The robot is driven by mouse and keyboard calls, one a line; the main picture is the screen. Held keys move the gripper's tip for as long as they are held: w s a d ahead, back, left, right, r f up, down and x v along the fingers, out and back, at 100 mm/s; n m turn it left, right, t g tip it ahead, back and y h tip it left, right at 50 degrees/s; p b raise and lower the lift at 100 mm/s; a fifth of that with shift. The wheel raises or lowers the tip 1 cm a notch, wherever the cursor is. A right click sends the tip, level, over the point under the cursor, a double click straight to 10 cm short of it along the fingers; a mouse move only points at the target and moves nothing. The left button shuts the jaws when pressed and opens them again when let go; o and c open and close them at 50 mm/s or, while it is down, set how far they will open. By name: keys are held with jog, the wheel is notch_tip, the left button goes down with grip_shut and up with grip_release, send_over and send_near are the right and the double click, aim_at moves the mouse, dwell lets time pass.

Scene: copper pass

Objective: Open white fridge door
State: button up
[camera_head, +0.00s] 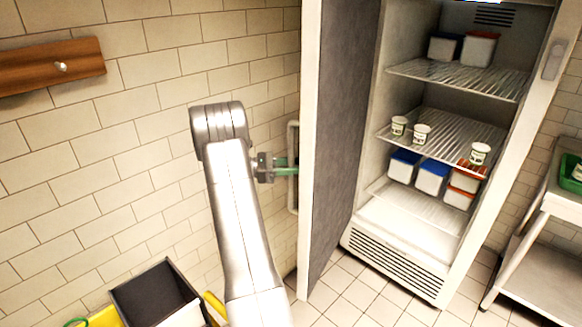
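The white fridge (405,250) stands at the centre right. Its door (335,150) is swung wide open toward the left, with its grey inner face showing and the shelves in full view. A long pale handle (292,140) runs along the door's outer side. My gripper (286,167), with green on its fingers, is at the handle, left of the door. The fingertips meet the handle or overlap it in this view. I cannot tell whether they are closed around it.
Wire shelves (460,82) hold tubs and small cups. A metal rack (545,265) with a green crate (570,174) stands at the right. A dark-lined bin (152,297) is at the lower left. A tiled wall is close behind my arm. Floor before the fridge is clear.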

notch_tip(320, 180, up, 10)
dwell(0.5)
notch_tip(320, 180, down, 10)
jog(key=shift+d, duration=0.15)
dwell(0.7)
jog(key=shift+s, duration=0.1)
